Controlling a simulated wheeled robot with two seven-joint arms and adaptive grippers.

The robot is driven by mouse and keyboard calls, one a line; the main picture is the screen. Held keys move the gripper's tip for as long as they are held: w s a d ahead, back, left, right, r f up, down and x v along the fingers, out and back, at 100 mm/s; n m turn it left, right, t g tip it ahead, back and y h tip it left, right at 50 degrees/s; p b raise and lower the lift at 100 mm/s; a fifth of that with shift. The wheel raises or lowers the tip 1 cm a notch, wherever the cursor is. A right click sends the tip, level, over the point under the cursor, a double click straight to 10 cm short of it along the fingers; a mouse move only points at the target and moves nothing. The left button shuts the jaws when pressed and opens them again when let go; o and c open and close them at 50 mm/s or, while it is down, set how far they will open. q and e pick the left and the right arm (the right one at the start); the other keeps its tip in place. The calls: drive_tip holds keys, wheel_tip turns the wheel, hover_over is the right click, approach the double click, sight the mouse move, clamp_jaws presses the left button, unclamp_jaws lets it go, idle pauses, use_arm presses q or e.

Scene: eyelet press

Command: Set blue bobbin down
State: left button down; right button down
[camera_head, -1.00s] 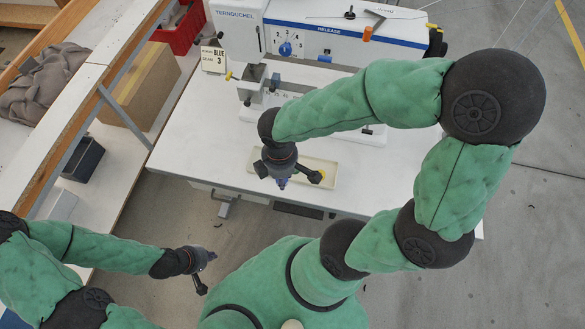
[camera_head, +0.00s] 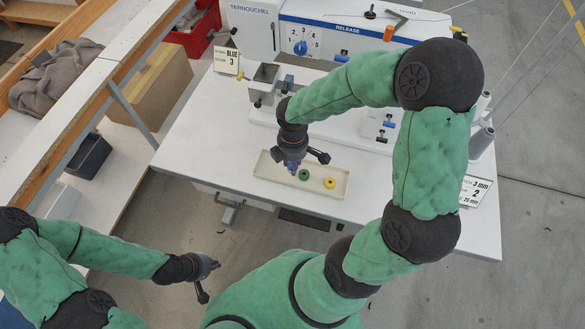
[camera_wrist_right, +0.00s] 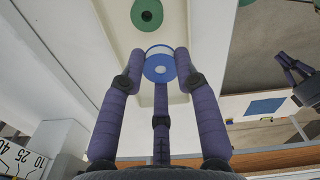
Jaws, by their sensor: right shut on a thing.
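The blue bobbin (camera_wrist_right: 160,67) is between the fingertips of my right gripper (camera_wrist_right: 160,72) in the right wrist view. The fingers are shut on it. In the head view my right gripper (camera_head: 291,166) is over the left part of a shallow cream tray (camera_head: 336,192) and hides the bobbin. I cannot tell whether the bobbin touches the tray floor. A green bobbin (camera_head: 304,175) and a yellow bobbin (camera_head: 329,183) lie in the tray to its right. My left gripper (camera_head: 209,281) is away from the table, at lower left, its fingers apart and empty.
The eyelet press (camera_head: 350,45) stands behind the tray, with a small metal hopper (camera_head: 263,84) and a "BLUE 3" card (camera_head: 227,60) at left. White cones (camera_head: 481,140) and another card (camera_head: 475,191) are at right. The white table (camera_head: 215,135) is clear left of the tray.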

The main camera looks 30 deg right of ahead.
drive_tip(key=shift+w+d+f, duration=0.25)
drive_tip(key=shift+w+f, duration=0.2)
drive_tip(key=shift+f, duration=0.25)
drive_tip(key=shift+w+d+f+b, duration=0.1)
drive_tip(key=shift+w+f+b, duration=0.05)
drive_tip(key=shift+f+b, duration=1.25)
drive_tip(key=shift+f, duration=0.25)
drive_tip(key=shift+f, duration=0.15)
drive_tip(key=c, duration=0.9)
unclamp_jaws()
wheel_tip(320, 180, up, 12)
drive_tip(key=p, duration=0.5)
drive_tip(key=shift+r, duration=0.2)
